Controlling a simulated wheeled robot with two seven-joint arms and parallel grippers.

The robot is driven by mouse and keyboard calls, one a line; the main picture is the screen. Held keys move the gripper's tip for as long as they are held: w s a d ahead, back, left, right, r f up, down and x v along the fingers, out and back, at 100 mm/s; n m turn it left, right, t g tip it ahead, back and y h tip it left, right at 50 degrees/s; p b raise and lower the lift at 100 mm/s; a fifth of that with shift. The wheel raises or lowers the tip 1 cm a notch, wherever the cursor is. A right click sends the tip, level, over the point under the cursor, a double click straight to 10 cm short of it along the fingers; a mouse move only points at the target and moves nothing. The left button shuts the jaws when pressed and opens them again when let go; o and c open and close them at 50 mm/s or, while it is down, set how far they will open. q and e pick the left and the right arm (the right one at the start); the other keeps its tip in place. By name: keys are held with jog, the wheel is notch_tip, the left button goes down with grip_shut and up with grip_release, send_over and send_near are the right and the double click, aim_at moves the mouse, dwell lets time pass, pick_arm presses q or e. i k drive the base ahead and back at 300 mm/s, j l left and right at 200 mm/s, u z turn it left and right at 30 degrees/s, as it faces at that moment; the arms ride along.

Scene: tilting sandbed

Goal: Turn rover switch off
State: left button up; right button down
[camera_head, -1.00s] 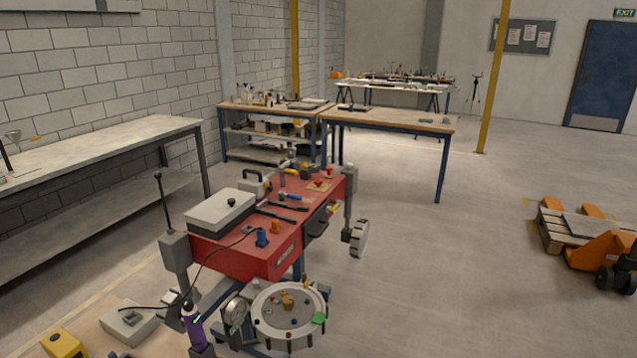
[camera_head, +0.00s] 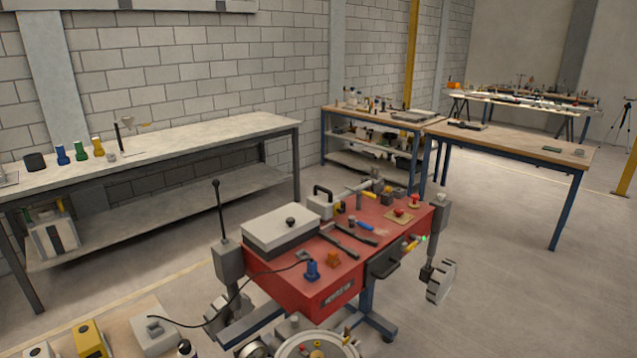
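The rover appears to be the red box-shaped body (camera_head: 318,284) at the lower middle, with grey posts and wheels at its sides. Its top carries a grey-lidded case (camera_head: 284,230), a blue part (camera_head: 312,270), an orange part (camera_head: 333,260) and two red knobs, one on a tan plate (camera_head: 398,213) and one behind it (camera_head: 414,201). A small green spot (camera_head: 424,238) shows near its right end. I cannot tell which part is the switch or how it is set. Neither of my grippers is in view.
A long grey bench (camera_head: 160,150) stands along the left wall. A wooden-topped table (camera_head: 510,143) stands behind the rover. A round tray (camera_head: 318,346) with small parts is cut off at the bottom edge. A yellow box (camera_head: 88,338) is at lower left. Floor at right is clear.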

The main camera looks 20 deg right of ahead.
aim_at(399, 212)
jog(key=i+l, duration=0.15)
jog(key=l, duration=0.25)
jog(key=i+l, duration=0.1)
jog(key=l, duration=0.25)
jog(key=i+l, duration=0.15)
jog(key=l, duration=0.25)
jog(key=i+l, duration=0.1)
jog(key=l, duration=0.3)
jog(key=i+l, duration=0.15)
jog(key=l, duration=0.25)
jog(key=i+l, duration=0.1)
jog(key=l, duration=0.25)
